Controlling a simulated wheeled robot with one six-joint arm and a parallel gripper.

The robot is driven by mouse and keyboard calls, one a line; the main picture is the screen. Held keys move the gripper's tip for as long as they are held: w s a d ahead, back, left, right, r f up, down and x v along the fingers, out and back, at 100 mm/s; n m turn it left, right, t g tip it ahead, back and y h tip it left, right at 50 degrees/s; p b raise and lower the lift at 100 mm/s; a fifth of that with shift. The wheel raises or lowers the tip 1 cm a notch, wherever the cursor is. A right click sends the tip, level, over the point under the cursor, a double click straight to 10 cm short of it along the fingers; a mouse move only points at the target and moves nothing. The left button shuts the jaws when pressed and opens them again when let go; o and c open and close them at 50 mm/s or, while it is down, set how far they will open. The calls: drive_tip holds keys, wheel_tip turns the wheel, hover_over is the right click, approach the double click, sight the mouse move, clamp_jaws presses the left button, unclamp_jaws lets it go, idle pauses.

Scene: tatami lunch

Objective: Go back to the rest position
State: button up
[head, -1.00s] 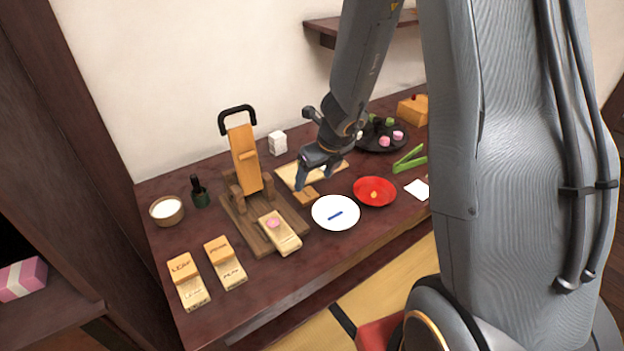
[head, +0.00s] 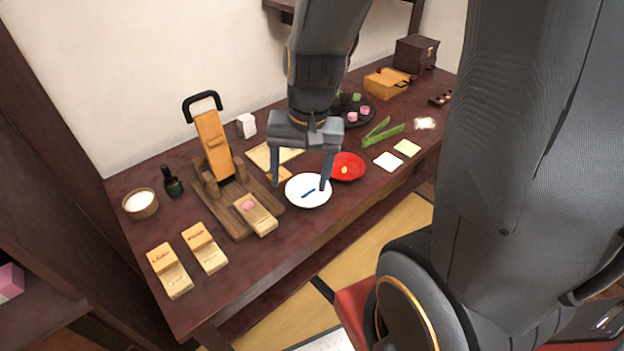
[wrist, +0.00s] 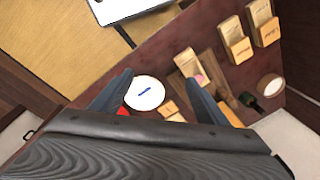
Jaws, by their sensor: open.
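My gripper (head: 299,184) is open and empty, with its fingers pointing down above the table. In the head view its fingertips overlap a white plate (head: 296,200) bearing a blue strip (head: 309,193); I cannot tell the exact height above it. In the wrist view my gripper (wrist: 162,92) shows two fingers spread wide, nothing between them gripped. The white plate (wrist: 146,102) lies below and between them. My arm hides part of the table and shelf behind it.
A black plate (head: 366,114) with sweets and boxes stand further right.

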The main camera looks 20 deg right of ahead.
drive_tip(key=s+n, duration=0.1)
drive_tip(key=s+d+n, duration=0.1)
drive_tip(key=n, duration=0.1)
drive_tip(key=s+n+h, duration=0.1)
drive_tip(key=n, duration=0.1)
drive_tip(key=shift+s+d+r, duration=0.1)
drive_tip(key=shift+d+r, duration=0.2)
drive_tip(key=shift+r, duration=0.1)
idle(0.8)
